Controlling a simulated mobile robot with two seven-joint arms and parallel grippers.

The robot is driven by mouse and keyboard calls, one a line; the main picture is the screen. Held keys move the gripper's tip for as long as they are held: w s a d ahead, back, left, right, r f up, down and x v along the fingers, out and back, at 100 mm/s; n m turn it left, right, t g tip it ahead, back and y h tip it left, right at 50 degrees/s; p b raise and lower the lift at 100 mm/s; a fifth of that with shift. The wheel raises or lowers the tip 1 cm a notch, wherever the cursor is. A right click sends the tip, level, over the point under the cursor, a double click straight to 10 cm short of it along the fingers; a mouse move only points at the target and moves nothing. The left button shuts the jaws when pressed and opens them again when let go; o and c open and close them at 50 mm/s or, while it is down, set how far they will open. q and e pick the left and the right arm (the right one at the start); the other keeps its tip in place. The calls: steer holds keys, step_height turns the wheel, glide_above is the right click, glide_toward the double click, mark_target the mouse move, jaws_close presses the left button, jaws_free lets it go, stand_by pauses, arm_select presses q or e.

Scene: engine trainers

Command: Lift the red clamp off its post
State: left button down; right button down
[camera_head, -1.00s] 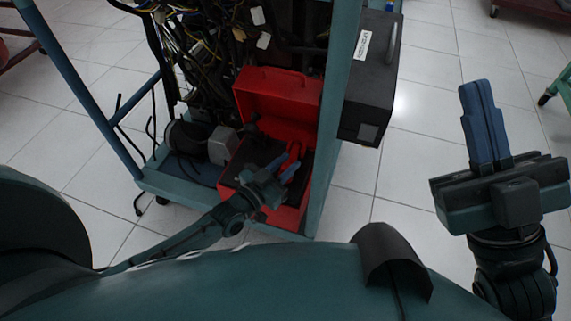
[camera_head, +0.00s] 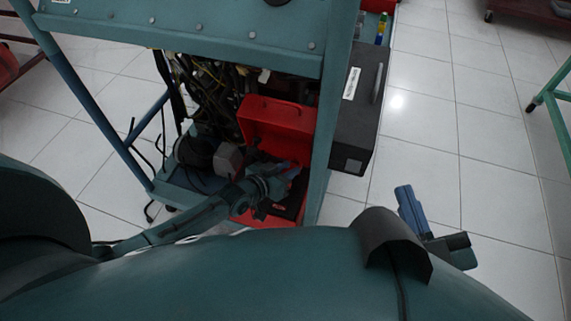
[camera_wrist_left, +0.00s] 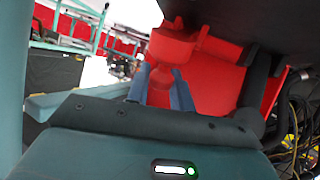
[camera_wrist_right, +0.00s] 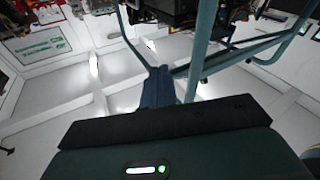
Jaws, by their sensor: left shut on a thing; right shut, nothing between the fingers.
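The red clamp (camera_wrist_left: 163,78) shows in the left wrist view, between the two blue fingers of my left gripper (camera_wrist_left: 160,88), which is shut on it. In the head view my left gripper (camera_head: 288,180) is inside the open red toolbox (camera_head: 276,128) on the trainer's lower shelf, and my arm hides most of the clamp. My right gripper (camera_head: 410,208) is shut and empty, out over the floor at the right; its closed fingers (camera_wrist_right: 158,88) show in the right wrist view.
The teal trainer frame (camera_head: 190,32) has a post (camera_head: 334,110) just right of the toolbox. A black case (camera_head: 360,110) hangs outside that post. Cables and an engine part (camera_head: 195,148) crowd the left side. Open tiled floor (camera_head: 430,120) lies to the right.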

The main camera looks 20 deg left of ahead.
mark_target(292, 167)
arm_select(q)
steer(key=shift+w+r+g+p, duration=0.45)
steer(key=shift+r+g, duration=0.05)
steer(key=shift+r, duration=0.25)
steer(key=shift+w+r+n+g+p, duration=0.1)
steer(key=shift+w+n+g+p, duration=0.2)
steer(key=shift+w, duration=0.05)
steer(key=shift+w+r+g, duration=0.1)
steer(key=shift+w+g, duration=0.25)
steer(key=shift+g, duration=0.15)
steer(key=shift+w+g+y, duration=0.3)
steer(key=shift+w+g, duration=0.2)
steer(key=shift+w, duration=0.05)
steer(key=shift+w+r+n, duration=0.25)
steer(key=shift+w+n, duration=0.05)
steer(key=shift+w, duration=0.6)
steer(key=shift+w+b, duration=0.6)
arm_select(e)
steer(key=shift+s+d, duration=0.15)
steer(key=shift+d, duration=0.05)
arm_select(q)
steer(key=shift+a, duration=0.1)
arm_select(e)
steer(key=shift+n, duration=0.3)
